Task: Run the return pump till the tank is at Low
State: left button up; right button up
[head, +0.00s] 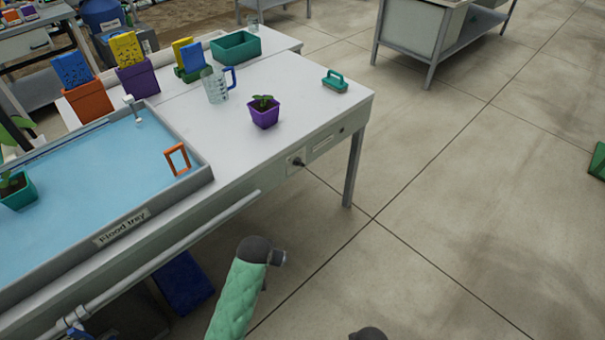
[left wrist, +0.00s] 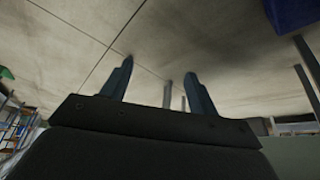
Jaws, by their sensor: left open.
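The flood tray (head: 122,228) holds blue water on the near left of the bench. On the bench's front edge, a pale plate carries a black knob or switch (head: 298,163). A label plate and a small dark round fitting (head: 341,130) are to its right. Their wording is too small to read, and no tank level mark is legible. My left arm with its green sleeve hangs in front of the bench, below and apart from the knob. In the left wrist view my left gripper (left wrist: 160,88) is open and empty, with floor beyond it. My right gripper is out of view.
On the bench are a purple potted plant (head: 264,113), a measuring jug (head: 217,87), a green-handled brush (head: 334,83) and a teal bin (head: 236,47). An orange frame (head: 177,159) is at the tray's right end. A blue object (head: 184,283) is under the bench.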

pick_arm(q)
jog(key=w+d+r+m+t+y+b, duration=0.1)
jog(key=w+d+b, duration=0.15)
jog(key=w, duration=0.35)
jog(key=w+d+r+m+t+y+b, duration=0.1)
jog(key=w+d, duration=0.2)
jog(key=w, duration=0.4)
jog(key=t+y+b, duration=0.3)
jog(key=t+y, duration=0.6)
jog(key=t, duration=0.3)
send_near(299, 163)
jog(key=w+f, duration=0.2)
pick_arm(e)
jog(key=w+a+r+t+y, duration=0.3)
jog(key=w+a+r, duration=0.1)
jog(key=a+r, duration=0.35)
pick_arm(q)
jog(key=w+a+r+n+p, duration=0.1)
jog(key=w+a+r+p, duration=0.1)
jog(key=w, duration=0.4)
jog(key=shift+w+a+r, duration=0.15)
jog(key=shift+a+r, duration=0.1)
jog(key=shift+a, duration=0.25)
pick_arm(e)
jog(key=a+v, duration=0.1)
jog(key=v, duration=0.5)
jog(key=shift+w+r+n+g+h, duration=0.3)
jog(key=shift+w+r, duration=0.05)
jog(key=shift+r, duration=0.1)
